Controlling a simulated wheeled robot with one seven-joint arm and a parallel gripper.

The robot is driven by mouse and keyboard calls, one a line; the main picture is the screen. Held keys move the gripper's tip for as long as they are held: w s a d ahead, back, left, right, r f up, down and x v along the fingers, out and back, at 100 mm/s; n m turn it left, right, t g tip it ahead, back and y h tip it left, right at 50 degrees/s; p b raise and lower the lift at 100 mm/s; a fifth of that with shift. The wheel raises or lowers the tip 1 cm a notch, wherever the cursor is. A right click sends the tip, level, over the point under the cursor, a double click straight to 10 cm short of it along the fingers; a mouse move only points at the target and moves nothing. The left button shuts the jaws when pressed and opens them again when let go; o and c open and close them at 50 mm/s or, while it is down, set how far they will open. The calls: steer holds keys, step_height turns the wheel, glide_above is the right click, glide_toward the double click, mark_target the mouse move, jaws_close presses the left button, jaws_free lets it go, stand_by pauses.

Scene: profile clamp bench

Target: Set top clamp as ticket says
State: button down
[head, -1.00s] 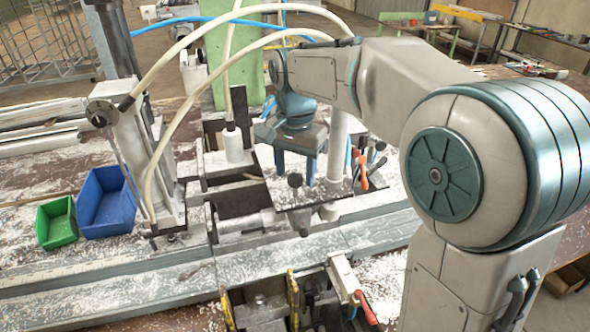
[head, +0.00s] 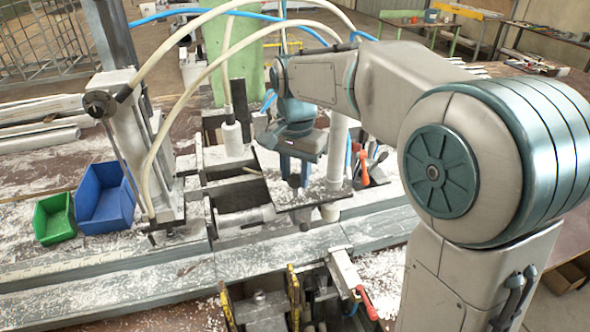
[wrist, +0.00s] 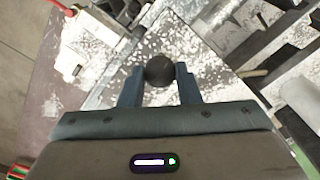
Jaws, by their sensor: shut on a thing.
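My gripper (wrist: 159,82) has one finger on each side of a round black knob (wrist: 159,68) and is shut on it. In the head view, my gripper (head: 294,174) points down over a speckled metal plate (head: 318,194) on the bench machine, with the dark knob (head: 294,182) between its fingers. The knob's stem and what it joins are mostly hidden. A white cylinder (head: 233,138) with a hose stands upright to the left of my gripper. I cannot make out a ticket, and I cannot tell for certain which part is the top clamp.
A blue bin (head: 104,199) and a green bin (head: 54,217) stand at the left. A grey column (head: 138,150) carries looping hoses. Red-handled clamps (head: 367,302) sit at the front, and an orange-handled tool (head: 363,170) is right of my gripper. White chips cover the bench.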

steer(key=c, duration=1.5)
jaws_free()
steer(key=shift+s+f, duration=0.1)
steer(key=shift+f, duration=0.15)
steer(key=o, duration=0.4)
steer(key=shift+o, duration=0.2)
steer(key=shift+r, duration=0.1)
step_height(320, 180, up, 14)
